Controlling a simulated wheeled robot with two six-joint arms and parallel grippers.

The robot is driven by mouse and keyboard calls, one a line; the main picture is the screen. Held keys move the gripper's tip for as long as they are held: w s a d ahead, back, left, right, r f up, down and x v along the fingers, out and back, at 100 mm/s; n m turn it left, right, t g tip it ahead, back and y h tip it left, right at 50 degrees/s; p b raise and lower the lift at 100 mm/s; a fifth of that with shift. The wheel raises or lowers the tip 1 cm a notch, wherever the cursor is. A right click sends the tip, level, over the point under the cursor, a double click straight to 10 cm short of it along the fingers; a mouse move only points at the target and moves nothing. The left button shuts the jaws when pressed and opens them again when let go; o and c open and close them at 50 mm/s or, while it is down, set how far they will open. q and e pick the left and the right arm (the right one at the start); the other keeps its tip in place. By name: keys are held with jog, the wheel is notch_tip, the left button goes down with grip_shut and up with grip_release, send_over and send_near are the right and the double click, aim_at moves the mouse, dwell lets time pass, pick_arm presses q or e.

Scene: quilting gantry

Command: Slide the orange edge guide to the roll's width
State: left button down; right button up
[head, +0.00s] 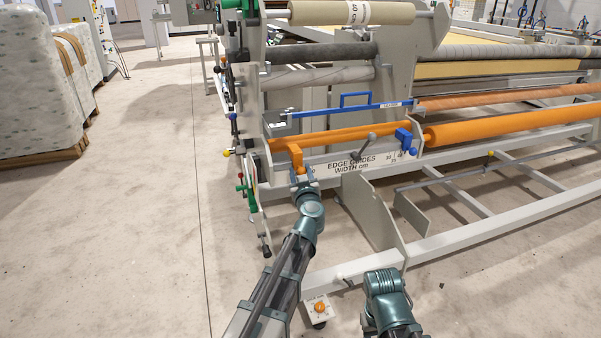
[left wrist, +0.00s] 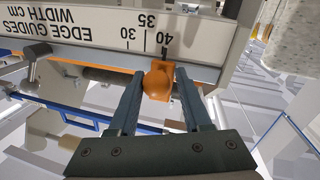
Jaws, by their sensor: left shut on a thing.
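The orange edge guide (head: 294,152) sits at the left end of the rail above the white "EDGE GUIDES WIDTH cm" scale (head: 347,164). In the left wrist view its round orange knob (left wrist: 158,84) is between the fingers of my left gripper (left wrist: 160,75), which is shut on it. There the guide stands by the 40 mark of the upside-down scale (left wrist: 100,28). A cream roll (head: 352,13) with a label lies across the top of the frame; I cannot read its number surely. My right gripper is not visible; only my right arm shows at the lower right.
A blue edge guide (head: 404,138) sits at the right end of the scale. A grey lever (head: 370,142) stands between the guides. A blue handle bar (head: 355,101) is above. A grey plate (head: 372,212) stands below. Clear floor (head: 150,230) lies to the left.

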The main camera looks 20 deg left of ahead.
pick_arm(q)
jog(key=shift+d, duration=0.15)
dwell(0.5)
jog(key=shift+w+d, duration=0.3)
jog(key=c, duration=0.5)
grip_release()
jog(key=shift+s, duration=0.1)
jog(key=shift+s, duration=0.1)
jog(key=v, duration=1.3)
jog(key=shift+s, duration=0.25)
